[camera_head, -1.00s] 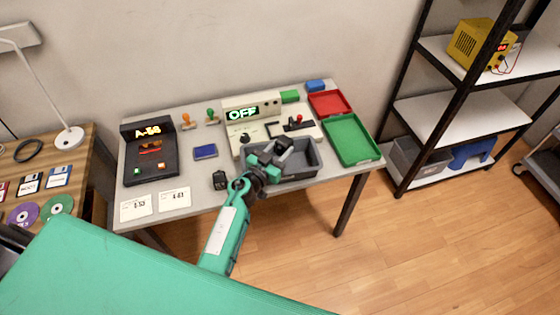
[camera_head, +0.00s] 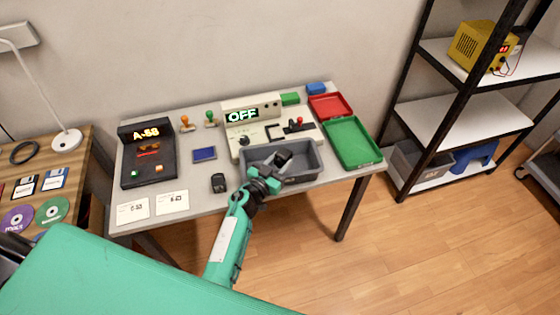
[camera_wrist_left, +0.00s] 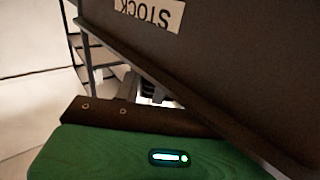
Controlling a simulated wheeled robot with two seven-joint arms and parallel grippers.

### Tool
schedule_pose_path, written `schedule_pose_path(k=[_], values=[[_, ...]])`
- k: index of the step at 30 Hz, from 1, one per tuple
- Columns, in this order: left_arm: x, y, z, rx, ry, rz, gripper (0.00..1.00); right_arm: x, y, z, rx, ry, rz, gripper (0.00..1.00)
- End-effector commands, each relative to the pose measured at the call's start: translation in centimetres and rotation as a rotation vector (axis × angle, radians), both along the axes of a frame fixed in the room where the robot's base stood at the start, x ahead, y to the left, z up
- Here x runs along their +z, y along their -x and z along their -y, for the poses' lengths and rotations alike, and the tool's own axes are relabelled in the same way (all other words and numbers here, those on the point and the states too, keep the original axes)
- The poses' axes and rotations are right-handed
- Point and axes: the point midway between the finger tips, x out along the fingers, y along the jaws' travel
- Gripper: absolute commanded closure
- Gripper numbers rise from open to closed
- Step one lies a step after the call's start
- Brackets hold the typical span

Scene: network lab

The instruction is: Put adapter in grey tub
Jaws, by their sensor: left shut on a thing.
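The grey tub (camera_head: 315,165) stands at the front edge of the work table. Its wall with an upside-down STOCK label fills much of the left wrist view (camera_wrist_left: 215,55). My left gripper (camera_head: 280,163) reaches over the tub's front rim, with its tip over the tub's opening. It is shut on a small dark thing, taken to be the adapter (camera_head: 285,156), which is hard to tell from the dark fingers. Whether it touches the tub's floor is hidden. My right gripper is not in view.
A small black device (camera_head: 219,182) lies left of the tub. Behind the tub is a control panel (camera_head: 243,116) reading OFF. A green tray (camera_head: 352,143) and a red tray (camera_head: 330,106) lie to the right. A black console (camera_head: 148,155) and two paper cards stand left.

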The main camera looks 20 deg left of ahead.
Motion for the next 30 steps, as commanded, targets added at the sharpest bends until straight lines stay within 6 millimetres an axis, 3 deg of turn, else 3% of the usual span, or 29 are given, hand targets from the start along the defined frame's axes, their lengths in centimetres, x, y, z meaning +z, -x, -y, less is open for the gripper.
schedule_pose_path(k=[2,3,6,14,20,30], values=[[0.1,0.0,0.0,0.000,0.000,0.001,0.91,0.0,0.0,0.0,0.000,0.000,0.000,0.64],[0.0,0.0,0.0,0.000,0.000,0.000,0.52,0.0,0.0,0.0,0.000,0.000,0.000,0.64],[0.0,0.0,0.0,0.000,0.000,0.000,0.39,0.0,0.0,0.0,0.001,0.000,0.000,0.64],[0.1,0.0,0.0,0.000,0.000,0.001,0.39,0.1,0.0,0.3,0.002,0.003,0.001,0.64],[1.5,0.2,0.0,0.000,-0.001,0.000,0.39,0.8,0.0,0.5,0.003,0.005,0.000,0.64],[1.1,6.4,-1.8,-0.002,-0.002,-0.002,0.39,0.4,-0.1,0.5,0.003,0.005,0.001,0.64]])
